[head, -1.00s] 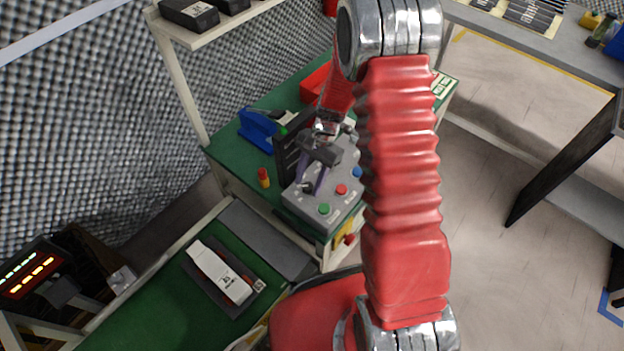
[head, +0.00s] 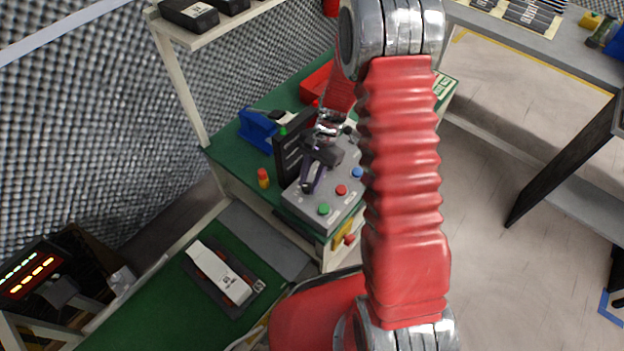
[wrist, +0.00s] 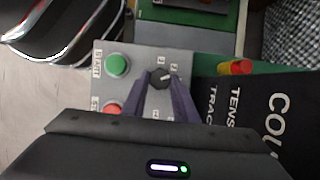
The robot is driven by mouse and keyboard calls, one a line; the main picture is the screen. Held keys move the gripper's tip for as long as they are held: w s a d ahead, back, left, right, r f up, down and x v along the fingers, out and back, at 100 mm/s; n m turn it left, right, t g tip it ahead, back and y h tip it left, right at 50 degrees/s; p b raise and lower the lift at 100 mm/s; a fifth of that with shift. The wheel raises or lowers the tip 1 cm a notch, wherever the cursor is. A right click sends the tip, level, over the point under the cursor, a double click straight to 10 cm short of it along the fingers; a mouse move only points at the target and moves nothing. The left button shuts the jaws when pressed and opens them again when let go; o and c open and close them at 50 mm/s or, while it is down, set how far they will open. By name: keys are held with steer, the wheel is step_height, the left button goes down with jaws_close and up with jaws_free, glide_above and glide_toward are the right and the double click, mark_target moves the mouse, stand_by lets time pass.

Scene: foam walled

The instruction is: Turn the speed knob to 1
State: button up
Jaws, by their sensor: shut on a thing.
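The speed knob (wrist: 159,77) is a small black dial with a pale pointer mark, on a grey control panel (wrist: 122,52). In the wrist view the tips of my gripper (wrist: 161,84) are on either side of the knob, shut on it. In the head view my gripper (head: 307,187) reaches down to the left part of the panel (head: 316,208) and covers the knob.
A green button (wrist: 117,65) and a red button (wrist: 113,109) sit close beside the knob. A black upright board (head: 291,148) stands behind the panel. A red-and-yellow piece (head: 263,178) and a blue holder (head: 258,131) are on the green bench.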

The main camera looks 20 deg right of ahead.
steer(key=shift+a, duration=0.15)
steer(key=m+t, duration=0.1)
steer(key=m, duration=0.3)
steer(key=shift+s+m+t+y, duration=0.1)
steer(key=shift+m+t+y, duration=0.2)
steer(key=shift+t, duration=0.1)
steer(key=shift+r+m+t, duration=0.1)
steer(key=shift+m+t, duration=0.7)
steer(key=shift+m, duration=1.2)
steer(key=o, duration=0.8)
steer(key=shift+o, duration=1.1)
steer(key=shift+s, duration=0.1)
steer(key=v, duration=1.3)
steer(key=shift+d+r, duration=0.25)
steer(key=shift+r, duration=0.05)
